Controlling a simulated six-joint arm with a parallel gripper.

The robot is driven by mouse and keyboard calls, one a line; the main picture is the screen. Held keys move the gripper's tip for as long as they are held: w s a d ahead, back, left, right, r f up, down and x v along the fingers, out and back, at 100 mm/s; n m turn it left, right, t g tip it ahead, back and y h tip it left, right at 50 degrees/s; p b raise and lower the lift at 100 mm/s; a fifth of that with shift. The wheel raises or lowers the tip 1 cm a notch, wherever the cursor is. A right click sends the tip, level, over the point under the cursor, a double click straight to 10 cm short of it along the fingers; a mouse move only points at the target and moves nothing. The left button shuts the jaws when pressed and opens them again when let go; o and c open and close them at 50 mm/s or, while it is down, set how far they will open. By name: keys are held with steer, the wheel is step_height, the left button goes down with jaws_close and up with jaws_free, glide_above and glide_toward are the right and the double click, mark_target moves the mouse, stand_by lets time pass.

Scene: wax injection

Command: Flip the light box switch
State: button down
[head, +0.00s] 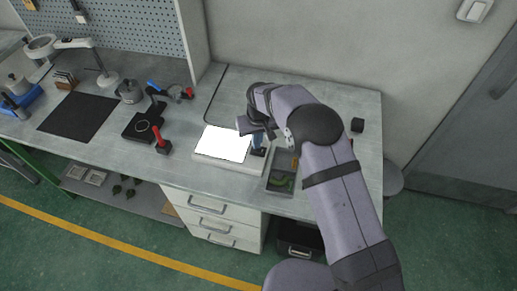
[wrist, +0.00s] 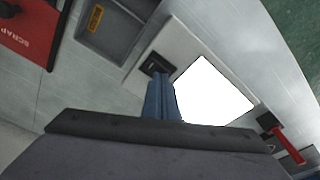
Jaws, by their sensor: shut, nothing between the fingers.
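The light box (head: 209,160) lies on the workbench, and its panel glows bright white. In the wrist view the lit light box (wrist: 178,40) is ahead of the fingers. Its dark switch (wrist: 155,66) sits in the pale frame beside the white panel, just past my fingertips. My gripper (wrist: 160,82) is shut and empty, its blue fingers together close to the switch. I cannot tell whether they touch it. In the head view my gripper (head: 257,150) points down at the right end of the light box, and the switch is hidden there.
A red scrap bin (wrist: 28,30) is at the wrist view's upper left. A red-handled tool (head: 162,140) stands left of the light box.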

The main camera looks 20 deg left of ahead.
steer(key=shift+s+f+b, duration=0.1)
steer(key=shift+f+b, duration=0.25)
steer(key=shift+f, duration=0.25)
steer(key=shift+d+r, duration=0.1)
stand_by(0.3)
step_height(320, 180, up, 7)
steer(key=p, duration=0.4)
stand_by(0.4)
stand_by(0.5)
